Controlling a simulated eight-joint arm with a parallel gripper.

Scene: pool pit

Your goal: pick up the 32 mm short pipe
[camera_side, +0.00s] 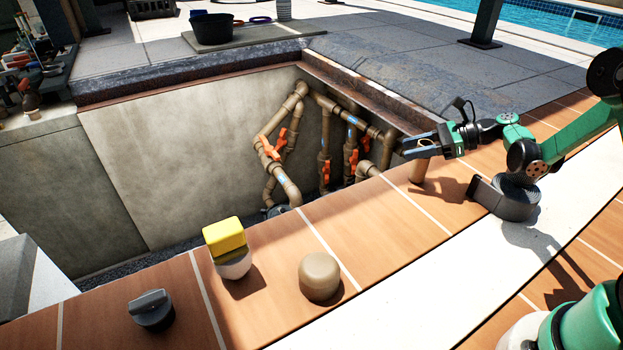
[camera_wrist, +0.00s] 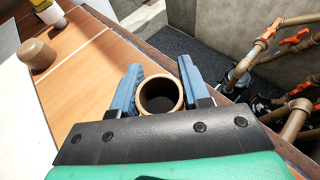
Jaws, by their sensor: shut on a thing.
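The short pipe (camera_side: 418,171) is a tan, hollow, upright cylinder at the tiled edge of the pit. In the wrist view I look into its dark open top, with the pipe's pale rim (camera_wrist: 161,110) showing between my two blue fingers. My gripper (camera_side: 405,149) is shut on it near the top, one finger on each side; it also shows in the wrist view (camera_wrist: 160,72). The pipe's lower end is at or close to the tiles; I cannot tell whether it touches them.
Tan pipework with orange-handled valves (camera_side: 285,150) fills the pit corner beside my gripper. A dark grey curved object (camera_side: 503,198) lies right of the pipe. A tan cap (camera_side: 319,277), a yellow block (camera_side: 224,236) on a white piece, and a grey knob (camera_side: 152,309) stand on the tiles.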

